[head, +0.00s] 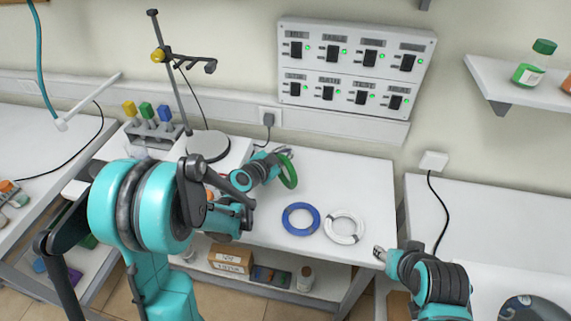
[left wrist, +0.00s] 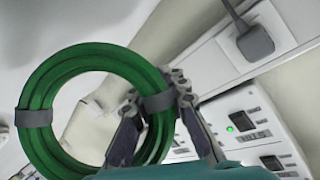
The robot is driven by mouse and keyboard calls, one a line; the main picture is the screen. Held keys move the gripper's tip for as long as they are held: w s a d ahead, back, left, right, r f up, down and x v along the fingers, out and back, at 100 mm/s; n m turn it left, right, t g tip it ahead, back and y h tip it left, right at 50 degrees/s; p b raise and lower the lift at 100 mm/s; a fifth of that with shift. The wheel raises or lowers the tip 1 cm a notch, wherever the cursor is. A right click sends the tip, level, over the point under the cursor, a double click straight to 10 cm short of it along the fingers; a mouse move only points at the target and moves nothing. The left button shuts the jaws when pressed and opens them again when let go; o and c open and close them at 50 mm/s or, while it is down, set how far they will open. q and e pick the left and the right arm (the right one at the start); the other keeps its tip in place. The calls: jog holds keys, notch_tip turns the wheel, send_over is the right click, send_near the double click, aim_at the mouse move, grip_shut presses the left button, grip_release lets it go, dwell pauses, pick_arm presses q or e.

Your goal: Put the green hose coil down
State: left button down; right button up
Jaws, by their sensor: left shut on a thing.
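The green hose coil (head: 289,170) is held on edge above the white table in the head view. It fills the left part of the left wrist view (left wrist: 36,118), with grey ties around it. My left gripper (head: 285,155) is shut on the coil's side; its fingers (left wrist: 178,95) close near one grey tie. Whether the coil touches the table cannot be told. My right gripper (head: 379,252) is in the head view at the table's right front corner, apart from the coils; its fingers are too small to judge.
A blue coil (head: 301,219) and a white coil (head: 344,228) lie flat on the white table (head: 355,180), right and in front of the green one. The table behind them is clear. A stand with a round plate (head: 208,147) is at the left. A switch panel (head: 352,62) hangs behind.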

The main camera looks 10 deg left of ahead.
pick_arm(q)
notch_tip(320, 180, down, 4)
jog(key=shift+r+b, duration=0.25)
jog(key=shift+b, duration=0.55)
jog(key=shift+f, duration=0.25)
jog(key=shift+f, duration=0.1)
jog(key=c, duration=1.5)
grip_release()
